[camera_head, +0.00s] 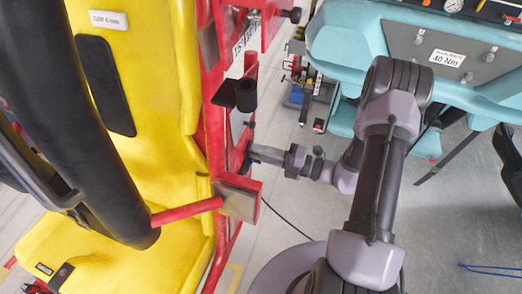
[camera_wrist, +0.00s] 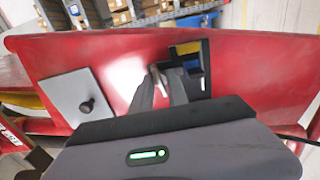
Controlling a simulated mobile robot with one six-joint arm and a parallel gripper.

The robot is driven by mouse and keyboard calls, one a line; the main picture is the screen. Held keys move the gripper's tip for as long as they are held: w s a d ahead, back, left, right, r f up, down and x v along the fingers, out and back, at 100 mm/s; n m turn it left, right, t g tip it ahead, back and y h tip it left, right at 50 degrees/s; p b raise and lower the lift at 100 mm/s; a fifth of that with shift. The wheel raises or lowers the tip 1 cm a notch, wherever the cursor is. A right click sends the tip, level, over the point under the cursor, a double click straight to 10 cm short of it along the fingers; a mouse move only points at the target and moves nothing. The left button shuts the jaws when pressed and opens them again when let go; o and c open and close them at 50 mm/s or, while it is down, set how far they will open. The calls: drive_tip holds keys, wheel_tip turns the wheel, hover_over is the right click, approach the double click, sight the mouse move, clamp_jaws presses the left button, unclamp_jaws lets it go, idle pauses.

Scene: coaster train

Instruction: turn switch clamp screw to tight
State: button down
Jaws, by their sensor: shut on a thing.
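In the wrist view, my gripper (camera_wrist: 166,80) reaches to the red panel (camera_wrist: 235,62) with its two dark fingers close together. It is shut on a small part at the panel, which I take to be the switch clamp screw; the fingers hide most of it. Right beside the fingertips is the switch (camera_wrist: 192,62), a dark unit with yellow and blue parts on a black mount. In the head view, my gripper (camera_head: 256,153) comes from the right to the side of the red frame (camera_head: 212,110). The screw cannot be made out there, nor how tight it is.
A grey plate with a black knob (camera_wrist: 87,106) is on the panel left of my gripper. The yellow seat (camera_head: 150,60) with a dark padded bar (camera_head: 70,110) is at the left.

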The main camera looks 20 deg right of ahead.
idle(0.4)
drive_tip(key=c, duration=1.3)
unclamp_jaws()
drive_tip(key=v, duration=1.7)
drive_tip(key=shift+s+d+b, duration=0.15)
drive_tip(key=shift+b, duration=0.2)
